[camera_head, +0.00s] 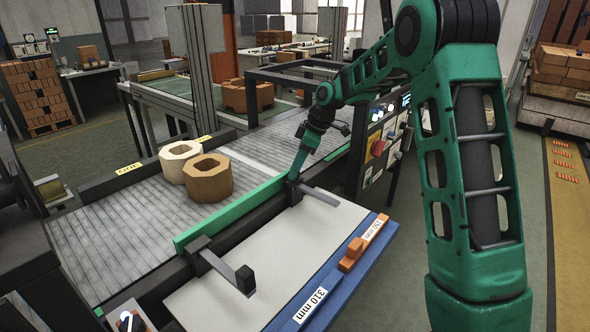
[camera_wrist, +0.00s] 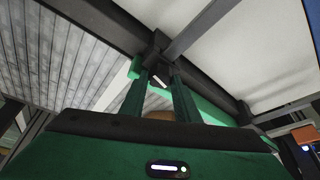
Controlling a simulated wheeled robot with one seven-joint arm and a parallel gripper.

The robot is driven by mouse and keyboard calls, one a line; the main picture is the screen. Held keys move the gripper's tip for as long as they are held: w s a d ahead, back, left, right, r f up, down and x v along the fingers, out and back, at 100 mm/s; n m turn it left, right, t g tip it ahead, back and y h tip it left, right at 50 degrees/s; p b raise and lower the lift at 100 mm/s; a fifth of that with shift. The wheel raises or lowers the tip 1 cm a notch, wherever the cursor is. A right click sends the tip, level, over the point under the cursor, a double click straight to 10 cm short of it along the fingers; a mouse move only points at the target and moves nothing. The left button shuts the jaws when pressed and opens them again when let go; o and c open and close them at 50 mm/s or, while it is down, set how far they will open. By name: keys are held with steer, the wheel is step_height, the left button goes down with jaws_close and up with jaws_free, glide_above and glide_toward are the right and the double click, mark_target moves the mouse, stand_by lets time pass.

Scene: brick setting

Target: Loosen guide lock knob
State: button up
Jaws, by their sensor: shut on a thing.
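The green guide rail (camera_head: 225,216) runs along the edge of the grey roller conveyor. My gripper (camera_head: 295,177) reaches down at the far clamp, whose grey arm (camera_head: 320,196) points right over the white plate. In the wrist view, my green fingers (camera_wrist: 160,80) close in around a small dark part with a white mark, just below the black clamp block (camera_wrist: 156,47). That part appears to be the far lock knob, mostly hidden by the fingers.
Two hexagonal blocks, one cream (camera_head: 179,160) and one tan (camera_head: 208,178), stand on the conveyor left of the rail. A control panel (camera_head: 383,150) stands close right of my gripper.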

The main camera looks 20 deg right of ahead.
steer(key=shift+w+d+r+n+g, duration=0.1)
steer(key=shift+w+d+n+g, duration=0.2)
steer(key=shift+n, duration=0.6)
steer(key=shift+d, duration=0.1)
steer(key=o, duration=1)
steer(key=shift+o, duration=0.2)
steer(key=shift+s, duration=0.1)
steer(key=shift+a, duration=0.2)
steer(key=w+v, duration=0.1)
steer(key=v, duration=0.9)
steer(key=shift+s+d+r, duration=0.25)
steer(key=shift+s+d, duration=0.1)
steer(key=shift+s, duration=0.1)
